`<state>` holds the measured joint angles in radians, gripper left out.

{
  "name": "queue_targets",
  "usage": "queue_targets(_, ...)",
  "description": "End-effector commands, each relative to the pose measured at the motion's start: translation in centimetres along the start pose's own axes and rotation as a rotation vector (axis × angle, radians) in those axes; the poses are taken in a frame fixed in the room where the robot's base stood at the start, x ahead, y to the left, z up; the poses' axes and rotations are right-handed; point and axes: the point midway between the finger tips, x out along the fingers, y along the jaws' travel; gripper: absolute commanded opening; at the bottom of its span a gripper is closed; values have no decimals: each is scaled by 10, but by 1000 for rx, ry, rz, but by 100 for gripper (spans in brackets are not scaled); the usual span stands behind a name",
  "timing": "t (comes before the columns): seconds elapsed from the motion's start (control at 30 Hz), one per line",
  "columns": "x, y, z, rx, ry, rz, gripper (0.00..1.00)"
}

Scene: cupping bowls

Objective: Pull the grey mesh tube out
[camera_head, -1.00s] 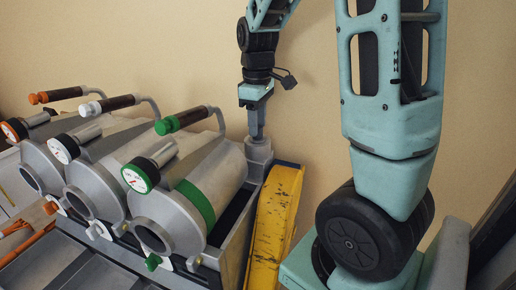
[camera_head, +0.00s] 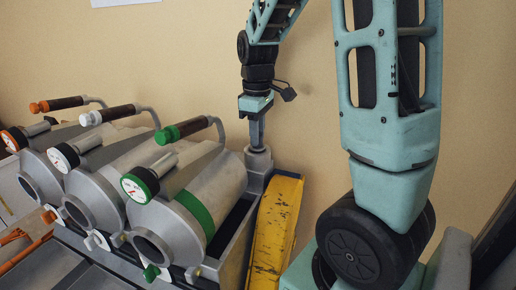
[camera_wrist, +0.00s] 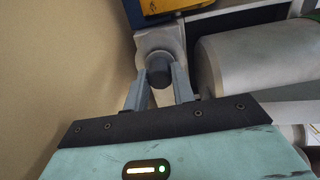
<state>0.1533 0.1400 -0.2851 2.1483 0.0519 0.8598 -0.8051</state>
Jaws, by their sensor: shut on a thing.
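The grey mesh tube (camera_wrist: 158,72) shows in the wrist view as a dark grey round end between my fingertips; its mesh is too small to make out. It stands in a pale grey socket (camera_head: 258,161) at the back right corner of the machine. My gripper (camera_head: 257,144) points straight down over this socket, its fingers at the socket's top. In the wrist view my gripper (camera_wrist: 160,78) is shut on the tube from both sides. The lower part of the tube is hidden in the socket.
A machine with several grey cylinders (camera_head: 200,195) and green, white and orange handles stands to the left. A worn yellow part (camera_head: 274,225) lies along its right side, just in front of the socket. A beige wall (camera_head: 190,60) is close behind; the air above the machine is free.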

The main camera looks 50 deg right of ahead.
Motion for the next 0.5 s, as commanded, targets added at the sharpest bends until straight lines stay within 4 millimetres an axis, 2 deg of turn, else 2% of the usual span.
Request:
queue_targets(0.17,-4,0,0,0,1,0,0)
queue_targets(0.5,-30,0,0,0,1,1,0)
